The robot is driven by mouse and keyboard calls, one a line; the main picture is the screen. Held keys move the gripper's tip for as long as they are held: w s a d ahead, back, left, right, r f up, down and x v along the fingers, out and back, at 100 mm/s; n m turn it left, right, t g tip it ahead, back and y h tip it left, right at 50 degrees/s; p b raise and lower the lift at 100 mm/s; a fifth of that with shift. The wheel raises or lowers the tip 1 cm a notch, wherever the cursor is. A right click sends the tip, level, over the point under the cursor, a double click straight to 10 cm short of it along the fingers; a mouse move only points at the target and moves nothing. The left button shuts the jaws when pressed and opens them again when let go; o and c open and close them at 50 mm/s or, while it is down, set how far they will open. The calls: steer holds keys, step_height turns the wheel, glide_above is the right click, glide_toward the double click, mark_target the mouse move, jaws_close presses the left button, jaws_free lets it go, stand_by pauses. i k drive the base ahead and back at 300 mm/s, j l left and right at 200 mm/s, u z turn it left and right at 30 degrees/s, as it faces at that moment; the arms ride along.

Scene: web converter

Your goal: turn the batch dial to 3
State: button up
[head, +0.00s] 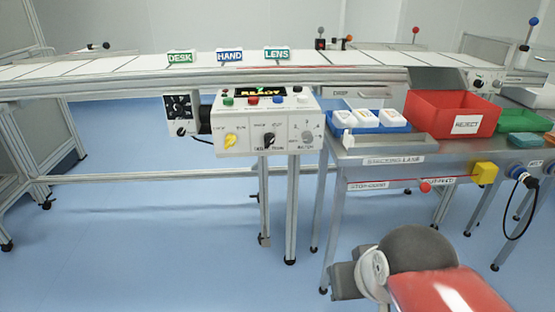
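The control box (262,128) hangs under the front rail of the conveyor, near the picture's middle. On its front, the grey dial (307,136) at the right end looks like the batch dial. Its label and scale are too small to read surely, and so is the number it points to. A black knob (268,138) and a yellow knob (230,139) sit to its left. My arm is at the lower right. The dark block at its end looks like my gripper (345,281), low and well apart from the dial. Its fingers cannot be made out.
A steel table (390,150) with a red reject bin (450,114) and a blue tray (345,126) stands right of the box. Blue floor before the box is clear.

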mark_target(307, 138)
steer(key=j+z, duration=1.1)
